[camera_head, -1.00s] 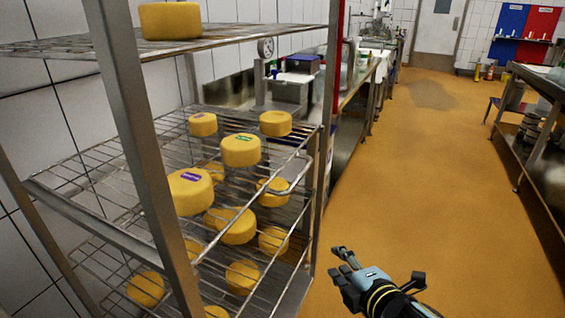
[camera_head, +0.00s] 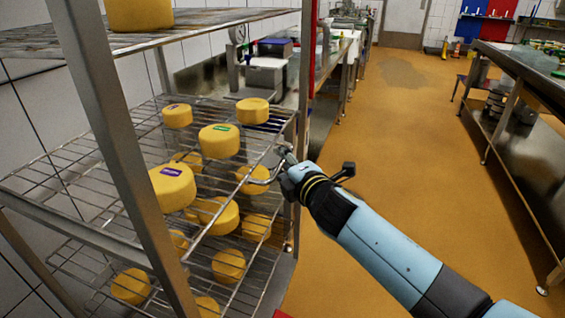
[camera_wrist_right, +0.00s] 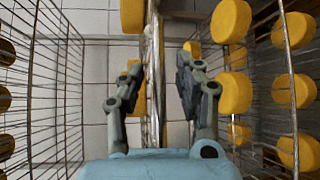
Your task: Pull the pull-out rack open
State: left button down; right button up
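The pull-out rack (camera_head: 88,172) is a wire shelf in a metal frame, and it bears several yellow cheeses. A bent metal handle (camera_head: 262,182) sits on its front edge. My right gripper (camera_head: 283,158) is at the right end of this handle, in front of the rack. In the right wrist view my right gripper (camera_wrist_right: 156,85) has its two fingers apart, with a metal bar (camera_wrist_right: 156,60) running between them. Gaps show between the fingers and the bar. The fingertips are partly hidden in the head view. My left gripper is not in view.
An upper shelf (camera_head: 60,38) holds one cheese (camera_head: 139,14), and more cheeses stand on a lower wire shelf. The frame's front post (camera_head: 125,165) is left of the handle. Orange floor (camera_head: 390,150) lies free to the right, up to a steel table (camera_head: 525,62).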

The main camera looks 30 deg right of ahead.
jog(key=shift+w, duration=0.2)
jog(key=shift+c, duration=0.2)
grip_shut()
